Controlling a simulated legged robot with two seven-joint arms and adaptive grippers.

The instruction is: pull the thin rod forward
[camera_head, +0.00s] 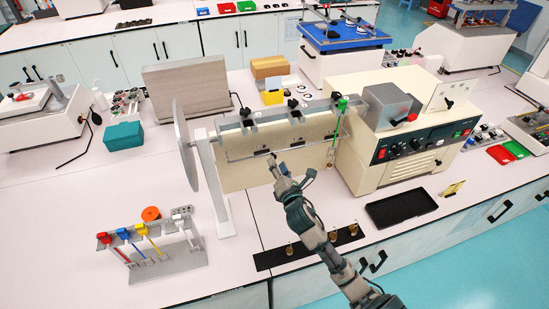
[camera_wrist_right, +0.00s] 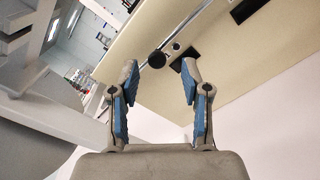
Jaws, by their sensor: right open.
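A thin metal rod (camera_head: 308,145) runs across the front of the cream panel of the insertion tester (camera_head: 240,176). In the right wrist view a thin rod (camera_wrist_right: 187,30) slants along the panel, with a round black knob (camera_wrist_right: 157,59) near its lower end. My right gripper (camera_head: 276,160) is in front of the panel, close to the rod. In the right wrist view its two blue-padded fingers (camera_wrist_right: 160,72) are apart, with the knob showing between and just beyond the tips. Nothing is held. Whether a finger touches the knob cannot be told. My left gripper is not in view.
A cream control box (camera_head: 400,155) stands right of the panel, with a black tray (camera_head: 401,208) in front. A white upright post (camera_head: 218,190) stands at the panel's left. A rack of coloured tools (camera_head: 152,245) is front left. A black strip (camera_head: 280,256) lies below my arm.

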